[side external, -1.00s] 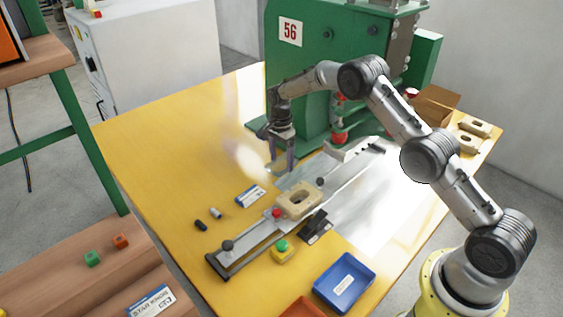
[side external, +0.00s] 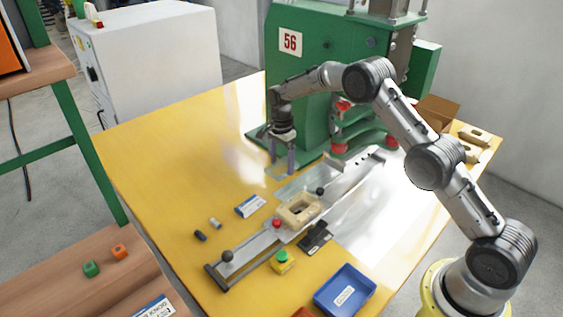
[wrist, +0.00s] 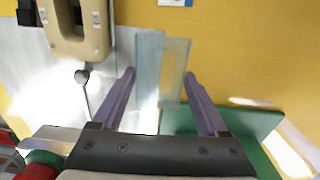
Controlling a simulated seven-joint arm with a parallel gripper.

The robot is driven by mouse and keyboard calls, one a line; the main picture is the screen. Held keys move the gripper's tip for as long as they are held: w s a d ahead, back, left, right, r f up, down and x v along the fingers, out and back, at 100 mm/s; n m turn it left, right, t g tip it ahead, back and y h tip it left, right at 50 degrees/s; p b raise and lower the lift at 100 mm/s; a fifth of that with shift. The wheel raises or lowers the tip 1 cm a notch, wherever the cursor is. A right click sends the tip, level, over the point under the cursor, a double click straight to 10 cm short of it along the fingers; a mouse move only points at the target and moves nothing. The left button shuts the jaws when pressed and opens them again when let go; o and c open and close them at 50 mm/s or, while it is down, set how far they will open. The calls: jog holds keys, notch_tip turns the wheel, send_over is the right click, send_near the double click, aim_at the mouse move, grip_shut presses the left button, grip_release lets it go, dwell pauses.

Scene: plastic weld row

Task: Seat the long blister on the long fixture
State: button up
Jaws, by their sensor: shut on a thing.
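The long fixture (side external: 298,210) is a tan block with an elongated opening, seated on the metal slide (side external: 250,252). It also shows at the top left of the wrist view (wrist: 75,32). My gripper (side external: 282,170) is above the table beside the press, behind and a little left of the fixture. In the wrist view its two purple fingers (wrist: 160,76) are shut on the long blister (wrist: 174,70), a clear, thin sheet-like piece spanning between them. The blister is apart from the fixture. Its exact shape and height are hard to tell because it is transparent.
The green press (side external: 310,85) stands behind my gripper. Dark knobs and a red knob (side external: 277,223) stick up along the slide. A green button box (side external: 283,261), blue tray (side external: 345,289) and label card (side external: 251,206) lie nearby. Spare tan blocks (side external: 474,135) sit at back right.

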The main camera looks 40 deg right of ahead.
jog(key=s+a, duration=0.5)
jog(key=s, duration=0.7)
jog(key=shift+s+a+r, duration=0.15)
jog(key=shift+s+r, duration=0.05)
jog(key=shift+s, duration=0.2)
jog(key=shift+f, duration=1.45)
dwell(1.4)
jog(key=o, duration=0.9)
jog(key=shift+c, duration=1.1)
jog(key=shift+r, duration=0.15)
notch_tip(320, 180, up, 7)
